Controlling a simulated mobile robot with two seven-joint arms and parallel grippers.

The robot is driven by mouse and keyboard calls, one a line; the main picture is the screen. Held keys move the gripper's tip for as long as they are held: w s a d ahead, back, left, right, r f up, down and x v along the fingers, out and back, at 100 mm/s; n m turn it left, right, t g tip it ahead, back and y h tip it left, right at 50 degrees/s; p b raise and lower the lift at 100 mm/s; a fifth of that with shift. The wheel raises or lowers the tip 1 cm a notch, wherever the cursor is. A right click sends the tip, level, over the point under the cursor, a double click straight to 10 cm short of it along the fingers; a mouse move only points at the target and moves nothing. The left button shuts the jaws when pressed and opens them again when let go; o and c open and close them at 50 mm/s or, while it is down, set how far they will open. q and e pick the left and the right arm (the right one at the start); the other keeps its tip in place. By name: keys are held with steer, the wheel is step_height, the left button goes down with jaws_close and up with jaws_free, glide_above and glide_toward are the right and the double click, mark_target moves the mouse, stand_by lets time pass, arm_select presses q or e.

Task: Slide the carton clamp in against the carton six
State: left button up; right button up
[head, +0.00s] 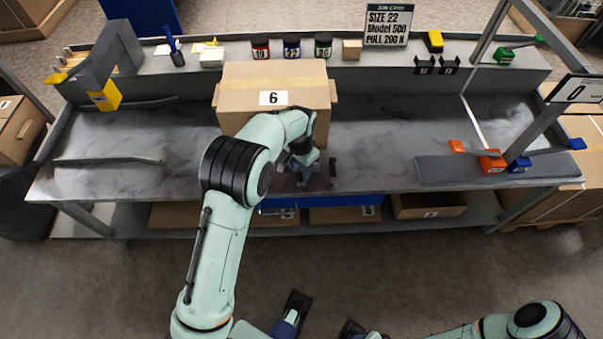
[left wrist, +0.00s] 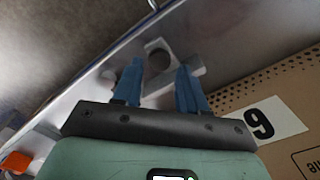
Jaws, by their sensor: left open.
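Carton six (head: 241,102) is a brown box standing on the workbench with its "6" label facing front. The label also shows upside down on the carton (left wrist: 238,97) at the right of the left wrist view. The carton clamp (left wrist: 158,47), a grey piece with a round part, sits on the bench in front of the carton. My left gripper (head: 306,172) is low over the bench in front of the carton. Its blue fingers (left wrist: 157,76) are open, with the clamp just beyond and between the tips. Contact cannot be told. Dark pieces at the head view's bottom edge may be my right gripper.
The bench top (head: 385,130) is clear right of the carton. Jars, a small box and a job sign (head: 388,24) stand on the rear shelf. A grey block with orange and blue parts (head: 491,162) is at the right. Boxes (head: 430,205) lie on the lower shelf.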

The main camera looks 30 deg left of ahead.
arm_select(q)
steer(key=shift+f, duration=1.45)
arm_select(e)
steer(key=shift+w+f, duration=0.1)
steer(key=shift+f, duration=0.1)
